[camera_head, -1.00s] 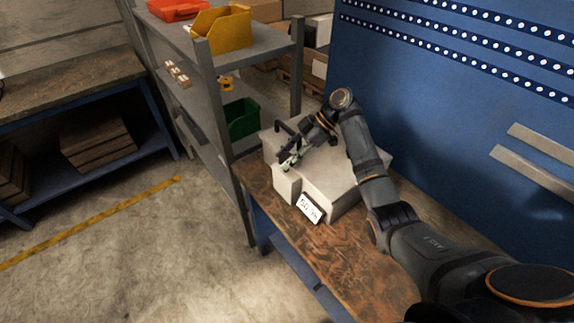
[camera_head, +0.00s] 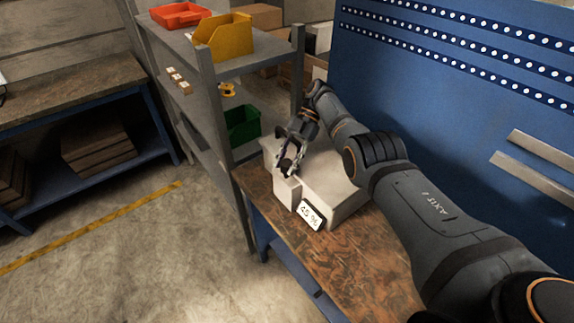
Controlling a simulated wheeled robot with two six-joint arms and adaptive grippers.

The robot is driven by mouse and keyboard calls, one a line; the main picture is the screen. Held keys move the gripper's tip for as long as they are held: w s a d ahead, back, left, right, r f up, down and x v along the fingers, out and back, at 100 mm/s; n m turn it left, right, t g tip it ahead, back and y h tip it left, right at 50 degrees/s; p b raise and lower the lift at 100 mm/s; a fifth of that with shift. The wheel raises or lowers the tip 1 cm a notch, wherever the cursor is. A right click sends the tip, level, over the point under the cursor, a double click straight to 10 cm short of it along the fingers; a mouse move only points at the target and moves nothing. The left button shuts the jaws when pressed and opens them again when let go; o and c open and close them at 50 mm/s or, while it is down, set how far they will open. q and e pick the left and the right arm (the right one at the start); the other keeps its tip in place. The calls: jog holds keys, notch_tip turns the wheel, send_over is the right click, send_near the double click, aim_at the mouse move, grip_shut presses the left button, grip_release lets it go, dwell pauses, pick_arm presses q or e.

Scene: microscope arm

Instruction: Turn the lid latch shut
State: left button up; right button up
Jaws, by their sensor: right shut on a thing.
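A light grey box (camera_head: 335,190) with a flat lid stands on the wooden-topped bench. A small dark latch (camera_head: 286,166) sits at its front left corner, above a narrow block on the box's front. My right gripper (camera_head: 288,163) points down at this corner with its fingers closed around the latch. The fingers hide much of the latch, so its exact angle is hard to tell. A white tag with dark characters (camera_head: 311,217) is on the front of the box. My left gripper is not in view.
A grey shelf rack (camera_head: 221,130) stands close to the left of the box, with a yellow bin (camera_head: 224,38), a red bin (camera_head: 180,15) and a green bin (camera_head: 242,122). A blue panel (camera_head: 440,120) rises behind. The front of the bench (camera_head: 350,265) is clear.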

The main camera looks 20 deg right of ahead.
dwell(0.5)
jog(key=o, duration=1.2)
